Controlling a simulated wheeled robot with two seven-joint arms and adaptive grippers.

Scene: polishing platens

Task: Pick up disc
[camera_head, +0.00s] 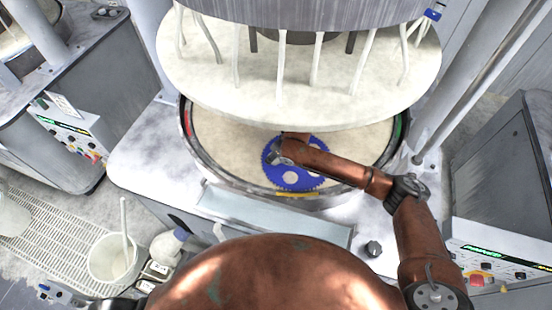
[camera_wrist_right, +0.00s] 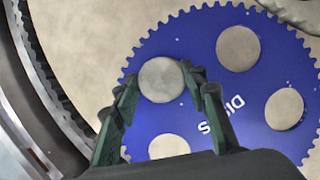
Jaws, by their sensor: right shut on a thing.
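The blue toothed carrier (camera_head: 313,181) lies on the pale platen near its front edge. It also fills much of the right wrist view (camera_wrist_right: 205,75), with white lettering. A round grey disc (camera_wrist_right: 162,82) sits at one of the carrier's round openings. My right gripper (camera_wrist_right: 162,76) is shut on this disc, one finger on each side; whether it is lifted cannot be told. More grey rounds show in other openings: upper (camera_wrist_right: 238,48), right (camera_wrist_right: 284,108) and lower (camera_wrist_right: 168,147). In the head view my right wrist covers part of the carrier. My left gripper is not in view.
A large upper plate (camera_head: 300,95) hangs over the back of the platen (camera_head: 220,140). A raised metal ring with a toothed inner edge (camera_wrist_right: 45,90) runs beside the carrier. A white bucket (camera_head: 108,262) stands at lower left, and control panels flank the machine.

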